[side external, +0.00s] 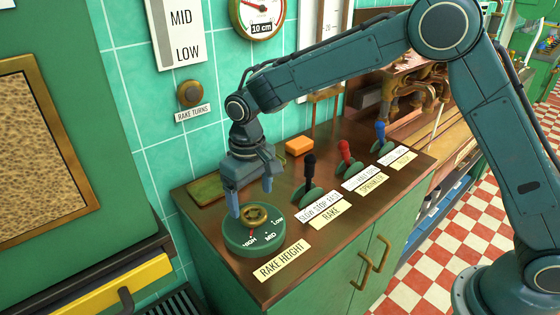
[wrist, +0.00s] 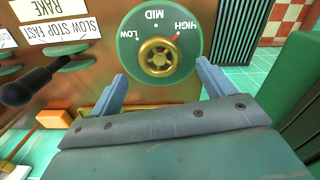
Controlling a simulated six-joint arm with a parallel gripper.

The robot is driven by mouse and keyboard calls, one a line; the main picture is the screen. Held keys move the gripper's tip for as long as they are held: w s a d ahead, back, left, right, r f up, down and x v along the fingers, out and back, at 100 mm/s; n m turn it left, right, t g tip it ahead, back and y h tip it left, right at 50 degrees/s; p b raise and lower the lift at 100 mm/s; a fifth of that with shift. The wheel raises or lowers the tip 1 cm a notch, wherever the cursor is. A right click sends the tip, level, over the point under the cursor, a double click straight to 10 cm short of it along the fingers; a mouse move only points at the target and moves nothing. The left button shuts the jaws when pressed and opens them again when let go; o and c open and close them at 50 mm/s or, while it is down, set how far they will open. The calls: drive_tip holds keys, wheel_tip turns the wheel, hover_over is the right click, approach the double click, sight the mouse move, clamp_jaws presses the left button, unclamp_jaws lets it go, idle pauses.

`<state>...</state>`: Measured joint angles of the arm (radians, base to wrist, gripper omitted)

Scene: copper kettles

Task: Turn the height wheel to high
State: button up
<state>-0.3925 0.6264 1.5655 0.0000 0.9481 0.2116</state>
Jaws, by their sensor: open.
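The rake height wheel is a green dial (side external: 256,241) with a brass hand wheel (side external: 254,214) at its centre, marked HIGH, MID and LOW. It also shows in the wrist view as a green dial (wrist: 133,50) with the brass wheel (wrist: 160,57). A red mark points at HIGH. My gripper (side external: 251,204) is open and empty, pointing down at the wheel. In the wrist view my gripper (wrist: 161,72) has one finger on each side of the brass wheel, apart from it. I cannot tell their exact height over the dial.
Black (side external: 310,170), red (side external: 345,155) and blue (side external: 381,132) levers stand along the counter behind the dial. An orange block (side external: 299,146) and a green plate (side external: 206,189) lie near the wall. A gauge (side external: 258,18) and a MID/LOW sign (side external: 182,35) hang there.

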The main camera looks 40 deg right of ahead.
sight(255, 212)
wheel_tip(255, 212, up, 10)
drive_tip(key=shift+f, duration=0.15)
idle(0.3)
drive_tip(key=s+d+r+m+t, duration=0.1)
drive_tip(key=s+d+r+t, duration=0.2)
drive_tip(key=s+d+r, duration=0.85)
drive_tip(key=s+d+f+t, duration=0.1)
drive_tip(key=s+d, duration=0.3)
drive_tip(key=s, duration=0.5)
drive_tip(key=s+d+f+m+t, duration=0.1)
drive_tip(key=s+d+f, duration=0.3)
drive_tip(key=s, duration=0.5)
drive_tip(key=shift+t, duration=0.3)
